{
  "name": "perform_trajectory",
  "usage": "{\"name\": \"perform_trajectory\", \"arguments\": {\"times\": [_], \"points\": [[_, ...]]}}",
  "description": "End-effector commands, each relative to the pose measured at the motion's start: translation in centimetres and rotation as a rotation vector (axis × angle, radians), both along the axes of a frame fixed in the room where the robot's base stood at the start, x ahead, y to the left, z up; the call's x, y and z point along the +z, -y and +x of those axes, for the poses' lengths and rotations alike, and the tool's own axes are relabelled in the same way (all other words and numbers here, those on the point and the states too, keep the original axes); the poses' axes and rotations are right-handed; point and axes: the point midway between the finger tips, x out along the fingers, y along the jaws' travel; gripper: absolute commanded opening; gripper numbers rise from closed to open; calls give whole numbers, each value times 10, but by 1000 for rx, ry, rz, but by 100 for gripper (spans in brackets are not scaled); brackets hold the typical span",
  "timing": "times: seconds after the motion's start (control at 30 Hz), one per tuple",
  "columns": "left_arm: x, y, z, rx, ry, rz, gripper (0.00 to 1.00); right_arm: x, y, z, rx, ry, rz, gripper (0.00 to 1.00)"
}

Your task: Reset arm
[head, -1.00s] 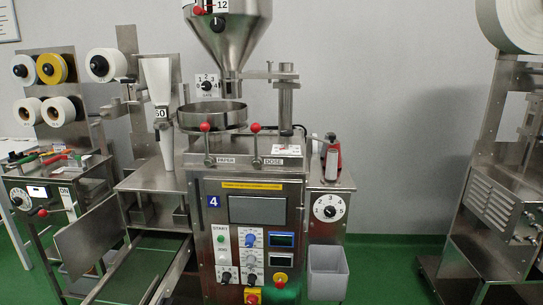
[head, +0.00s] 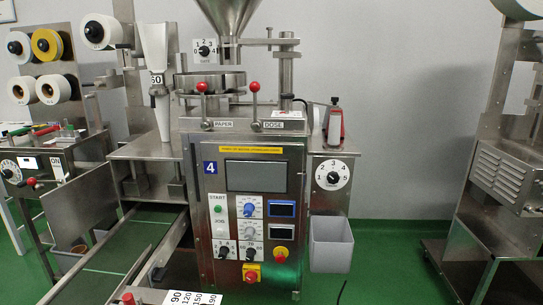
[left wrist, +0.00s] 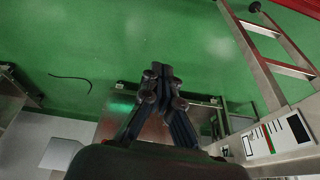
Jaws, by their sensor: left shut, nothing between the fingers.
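My left gripper (left wrist: 160,75) shows in the left wrist view with its dark fingers closed together and nothing between them. It is over the green floor and a metal surface, with no visible contact. Neither gripper shows in the head view, and my right gripper is not in view. The packing machine marked 4 (head: 250,200) stands upright at the centre of the head view. It has a grey screen (head: 255,177), knobs, and two red-tipped levers labelled PAPER and DOSE.
A grey bin (head: 331,243) hangs right of the machine, below a dial (head: 334,175). Reels (head: 47,44) stand at far left. Another metal machine (head: 500,180) is at right. A black cable (left wrist: 70,77) lies on the open green floor.

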Motion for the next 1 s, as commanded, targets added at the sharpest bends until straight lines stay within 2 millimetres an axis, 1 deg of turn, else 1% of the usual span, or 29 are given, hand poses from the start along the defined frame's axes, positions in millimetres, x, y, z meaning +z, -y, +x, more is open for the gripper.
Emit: {"name": "perform_trajectory", "arguments": {"times": [0.03,0.2,0.57,0.6,0.67,0.87,1.0], "points": [[-22,0,0,0,1,1,0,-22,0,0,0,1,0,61],[-46,0,0,0,0,1,0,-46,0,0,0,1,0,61],[-87,0,0,0,0,1,0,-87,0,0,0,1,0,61],[-83,0,2,-1,-4,2,0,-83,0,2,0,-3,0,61],[-87,0,4,-1,-11,2,0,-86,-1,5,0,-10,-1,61],[-109,2,12,-3,-27,3,0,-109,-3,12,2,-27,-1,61],[-128,3,15,-5,-42,3,0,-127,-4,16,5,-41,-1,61]]}}
